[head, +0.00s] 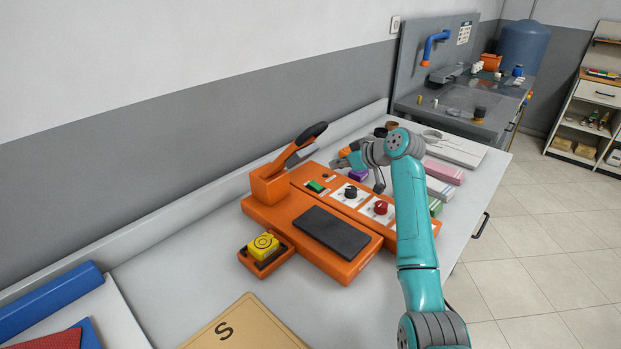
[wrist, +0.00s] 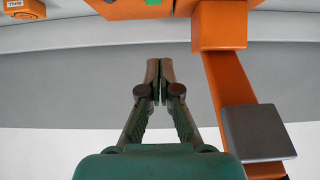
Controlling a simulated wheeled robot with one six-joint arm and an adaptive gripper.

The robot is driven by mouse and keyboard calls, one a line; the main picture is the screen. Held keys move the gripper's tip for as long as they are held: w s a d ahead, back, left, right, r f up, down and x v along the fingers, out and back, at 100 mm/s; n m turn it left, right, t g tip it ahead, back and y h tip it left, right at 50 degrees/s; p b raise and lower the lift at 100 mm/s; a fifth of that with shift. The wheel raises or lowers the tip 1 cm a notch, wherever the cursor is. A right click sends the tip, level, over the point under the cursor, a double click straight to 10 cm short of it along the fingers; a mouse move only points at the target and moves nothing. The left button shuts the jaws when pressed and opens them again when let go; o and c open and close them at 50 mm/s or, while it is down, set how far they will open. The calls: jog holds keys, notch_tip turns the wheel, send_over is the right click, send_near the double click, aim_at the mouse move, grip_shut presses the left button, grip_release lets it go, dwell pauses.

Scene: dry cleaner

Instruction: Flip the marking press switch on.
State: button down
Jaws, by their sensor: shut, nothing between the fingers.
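The orange marking press (head: 282,217) stands on the white counter in the middle of the head view. A small green switch (head: 316,186) is set in its top face, beside the foot of the lever; its on or off position is too small to tell. A bit of green (wrist: 153,2) shows at the top edge of the wrist view, probably this switch. My gripper (head: 336,163) is shut and empty, above the back of the press, behind and right of the switch in the head view. In the wrist view its fingertips (wrist: 159,62) meet, apart from the orange body.
The press lever (head: 301,144) with a dark handle rises close left of my gripper. A black knob (head: 351,192) and a red knob (head: 380,208) sit right of the switch. A yellow button (head: 263,246) stands in front. Coloured blocks (head: 444,172) lie at right.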

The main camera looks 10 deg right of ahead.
jog(key=shift+w+a, duration=0.1)
send_over(313, 185)
jog(key=f, duration=0.3)
jog(key=s+f, duration=0.1)
jog(key=f, duration=0.1)
jog(key=shift+d+f, duration=0.25)
jog(key=shift+f, duration=0.1)
notch_tip(313, 185, down, 2)
jog(key=shift+w+f, duration=0.15)
jog(key=shift+f, duration=0.1)
jog(key=shift+w+a+f, duration=0.1)
jog(key=shift+a+f, duration=0.05)
jog(key=shift+f, duration=0.5)
jog(key=shift+w+a+f+g, duration=0.15)
jog(key=shift+w+g, duration=0.05)
jog(key=shift+g, duration=0.1)
jog(key=shift+f, duration=0.15)
jog(key=shift+s+d, duration=0.2)
